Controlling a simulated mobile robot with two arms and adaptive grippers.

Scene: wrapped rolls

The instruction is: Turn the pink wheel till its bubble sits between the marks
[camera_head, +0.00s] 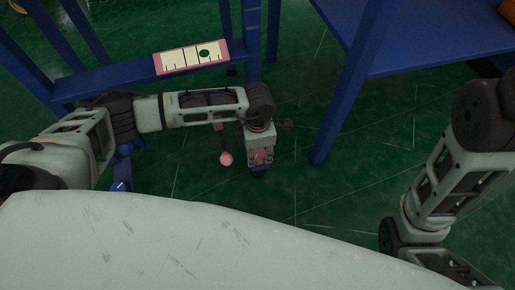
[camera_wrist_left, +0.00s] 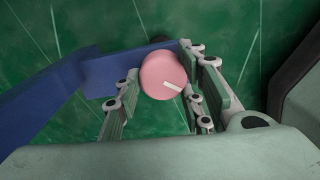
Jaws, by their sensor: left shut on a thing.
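The pink wheel (camera_wrist_left: 163,75) shows in the left wrist view as a round pink knob with a white stripe on its face. It sits between the two fingers of my left gripper (camera_wrist_left: 160,95), which is shut on it. In the head view the left gripper (camera_head: 262,158) points down, and only a little of the pink wheel shows between its fingers. A pink-framed level gauge (camera_head: 165,62) with a pale face lies on a blue beam. Its green bubble (camera_head: 205,53) is right of the face's middle, with dark upright lines to its left.
A pink ball (camera_head: 226,159) on a dark rod is left of my left gripper. Blue beams (camera_head: 130,77) run along the upper left, and a blue table (camera_head: 425,40) with a leg stands at the upper right. Green floor (camera_head: 300,185) is open between.

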